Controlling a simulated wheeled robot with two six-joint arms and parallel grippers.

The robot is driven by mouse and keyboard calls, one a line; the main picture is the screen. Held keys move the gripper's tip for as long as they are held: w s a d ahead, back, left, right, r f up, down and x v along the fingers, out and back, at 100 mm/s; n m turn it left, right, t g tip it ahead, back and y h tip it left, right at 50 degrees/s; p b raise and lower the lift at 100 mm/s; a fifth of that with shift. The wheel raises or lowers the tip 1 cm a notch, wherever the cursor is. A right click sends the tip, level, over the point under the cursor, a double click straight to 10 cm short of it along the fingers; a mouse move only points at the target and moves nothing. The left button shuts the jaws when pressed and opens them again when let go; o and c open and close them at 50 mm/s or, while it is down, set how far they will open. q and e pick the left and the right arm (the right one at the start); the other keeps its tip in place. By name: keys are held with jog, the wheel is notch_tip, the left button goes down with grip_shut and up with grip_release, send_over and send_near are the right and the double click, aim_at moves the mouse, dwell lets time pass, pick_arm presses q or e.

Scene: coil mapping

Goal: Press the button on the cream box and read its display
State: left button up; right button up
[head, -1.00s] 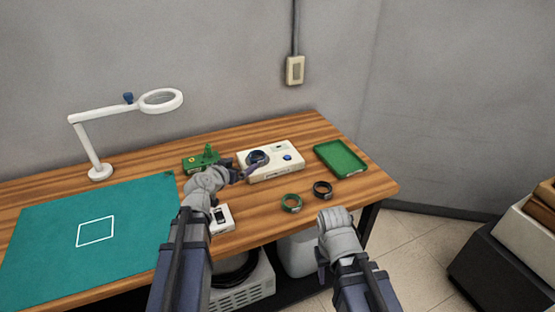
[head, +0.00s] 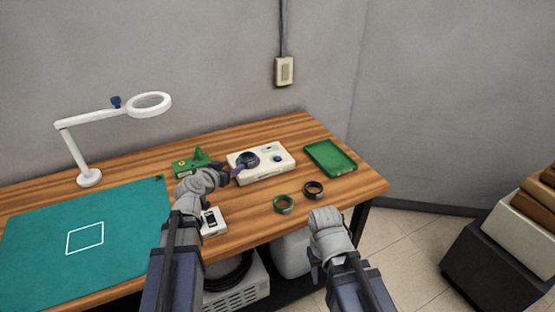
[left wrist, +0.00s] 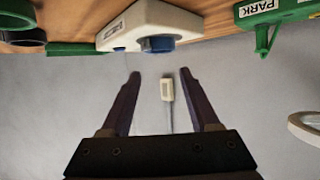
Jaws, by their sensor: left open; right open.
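The cream box (head: 280,168) stands at the back of the bench with a blue button (head: 278,158) on its right part. A dark blue coil (head: 247,160) sits on its left part. The small display on its top is too small to read. My left gripper (head: 236,171) is at the box's left front edge, overlapping it in the head view; contact cannot be told. In the left wrist view my left gripper (left wrist: 160,84) is open and empty, with the cream box (left wrist: 125,24) beyond it. My right gripper (head: 316,268) hangs in front of the bench, its fingers barely visible.
A green coil (head: 284,204) and a black coil (head: 313,190) lie in front of the box. A green tray (head: 330,159) is to its right, a green PARK holder (head: 190,166) to its left. A white device (head: 213,222), teal mat (head: 120,245) and magnifier lamp (head: 89,178) are further left.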

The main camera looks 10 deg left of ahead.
pick_arm(q)
grip_shut()
dwell(1.2)
